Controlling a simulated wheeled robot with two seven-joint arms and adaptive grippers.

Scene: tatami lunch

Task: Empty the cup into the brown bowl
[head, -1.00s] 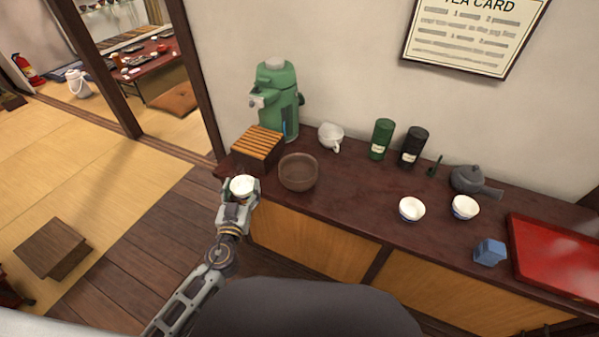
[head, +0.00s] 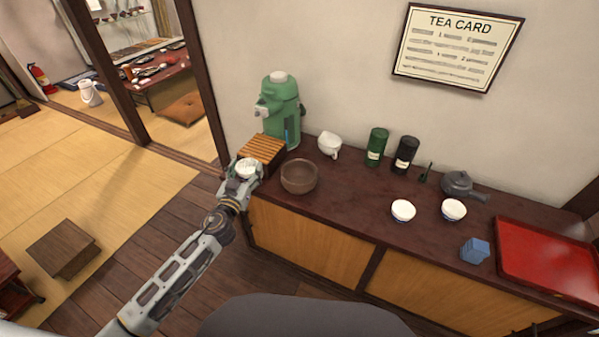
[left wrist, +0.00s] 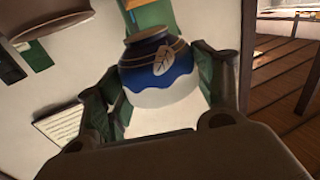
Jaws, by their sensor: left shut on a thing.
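My left gripper (head: 245,178) is shut on a small cup (head: 247,166), held at the left end of the counter, left of the brown bowl and close in front of the slatted wooden box. In the left wrist view the cup (left wrist: 160,70) is white and blue with a leaf mark, between the two fingers. What is inside the cup cannot be made out. The brown bowl (head: 299,178) stands upright on the counter, apart from the gripper. My right gripper is not in view.
The slatted wooden box (head: 262,150) and green dispenser (head: 281,110) stand behind. A white spouted pitcher (head: 329,144), dark canisters (head: 405,155), two white cups (head: 403,211), a teapot (head: 459,184), a blue block (head: 475,250) and a red tray (head: 550,260) are to the right on the counter (head: 350,205).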

